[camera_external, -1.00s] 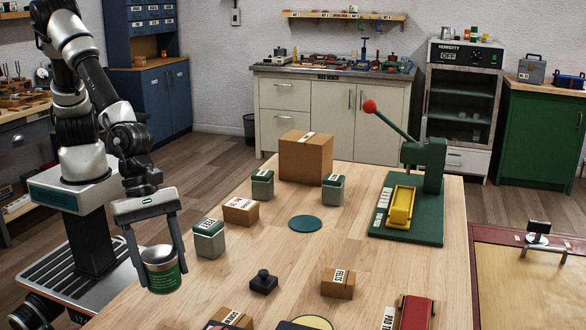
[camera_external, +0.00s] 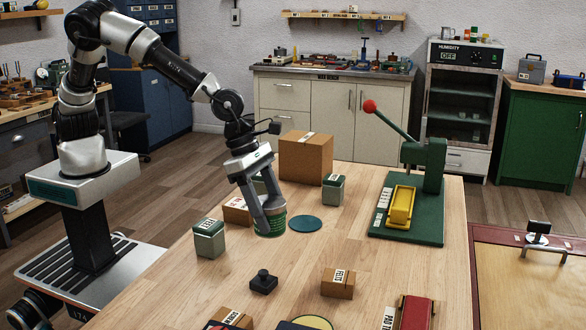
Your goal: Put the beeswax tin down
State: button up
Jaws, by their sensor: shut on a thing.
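The beeswax tin (camera_external: 271,222) is a green round tin with a pale label and a silvery upper part. My gripper (camera_external: 267,218) is shut on it, with its fingers on either side. The tin is over the wooden table, just left of a flat teal disc (camera_external: 306,224). I cannot tell whether its bottom touches the table.
Near the tin are a small cardboard box (camera_external: 236,212), a green canister (camera_external: 209,239), another green canister (camera_external: 333,188) and a black stamp-like object (camera_external: 263,282). A large carton (camera_external: 306,158) stands behind. A green lever press (camera_external: 425,165) is at right. Bare wood (camera_external: 350,250) lies right of centre.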

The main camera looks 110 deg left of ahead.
jog(key=w+a+n, duration=0.1)
jog(key=a, duration=0.3)
jog(key=shift+w+a+f+b, duration=0.15)
jog(key=shift+f+b, duration=0.5)
jog(key=shift+f, duration=1.8)
jog(key=shift+w+a+f+b, duration=0.1)
jog(key=shift+f+b, duration=0.55)
jog(key=shift+f, duration=1.8)
jog(key=shift+f, duration=0.1)
jog(key=shift+f, duration=0.15)
jog(key=o, duration=1.1)
jog(key=shift+o, duration=0.2)
